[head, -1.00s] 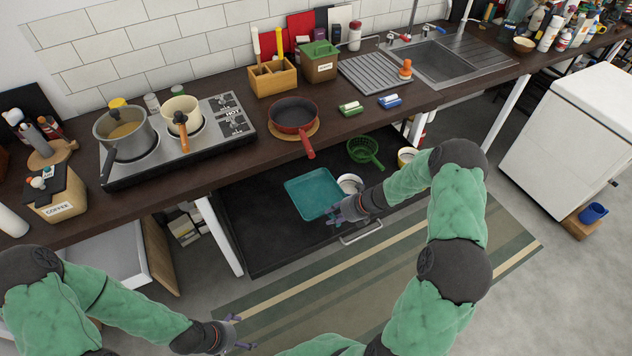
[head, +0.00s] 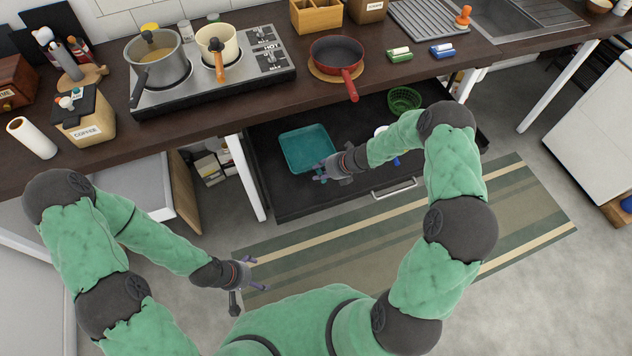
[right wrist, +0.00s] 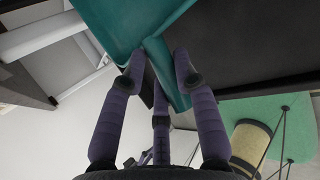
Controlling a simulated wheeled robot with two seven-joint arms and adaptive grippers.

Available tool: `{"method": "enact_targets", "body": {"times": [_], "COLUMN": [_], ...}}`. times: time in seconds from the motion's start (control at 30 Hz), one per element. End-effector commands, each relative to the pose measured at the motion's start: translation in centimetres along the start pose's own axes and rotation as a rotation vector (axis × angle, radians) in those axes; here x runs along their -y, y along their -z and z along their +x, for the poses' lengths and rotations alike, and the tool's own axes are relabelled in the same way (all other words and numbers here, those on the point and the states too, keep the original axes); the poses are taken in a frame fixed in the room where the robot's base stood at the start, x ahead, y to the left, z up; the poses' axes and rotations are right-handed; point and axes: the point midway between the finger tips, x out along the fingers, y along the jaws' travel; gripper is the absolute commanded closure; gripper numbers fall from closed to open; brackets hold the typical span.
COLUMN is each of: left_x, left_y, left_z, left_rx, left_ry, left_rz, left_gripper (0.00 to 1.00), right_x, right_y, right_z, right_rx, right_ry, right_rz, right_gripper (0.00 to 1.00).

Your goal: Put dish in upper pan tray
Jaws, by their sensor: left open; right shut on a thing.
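The teal square dish (head: 306,148) is over the left part of the black pull-out pan tray (head: 290,208) under the counter. I cannot tell whether it rests on the tray or is slightly above it. My right gripper (head: 322,172) is shut on the dish's near right edge. My left gripper (head: 248,275) is open and empty, low over the floor in front of the tray.
A green colander (head: 404,99) sits in the tray at the right. The counter above holds a red pan (head: 336,54) and a stove with pots. A striped rug (head: 420,235) lies on the floor in front.

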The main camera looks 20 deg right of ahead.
Motion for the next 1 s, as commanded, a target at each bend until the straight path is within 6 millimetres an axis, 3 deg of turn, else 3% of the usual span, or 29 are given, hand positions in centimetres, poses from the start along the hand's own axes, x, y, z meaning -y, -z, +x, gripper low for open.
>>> {"method": "enact_targets", "body": {"times": [0.37,0.57,0.93,0.97,1.0], "left_x": [0.5,0.9,0.9,0.9,0.9], "left_y": [0.1,0.1,0.1,0.1,0.1], "left_z": [1.3,2.6,2.6,2.6,2.6], "left_rx": [-0.001,0.000,0.000,0.000,0.000], "left_ry": [0.000,0.000,0.000,0.000,0.000], "left_rz": [0.000,0.000,0.000,0.000,0.000], "left_gripper": [0.08,0.08,0.08,0.08,0.08], "right_x": [-0.2,1.2,1.4,1.5,1.4], "right_y": [0.3,1.2,1.2,1.4,1.4], "right_z": [2.7,4.9,5.1,5.2,5.1], "right_rx": [0.003,0.003,0.004,0.001,0.001], "right_ry": [-0.001,0.000,0.000,0.000,0.000], "right_rz": [-0.003,-0.002,-0.003,0.000,-0.001], "right_gripper": [1.00,1.00,1.00,0.67,0.60]}}
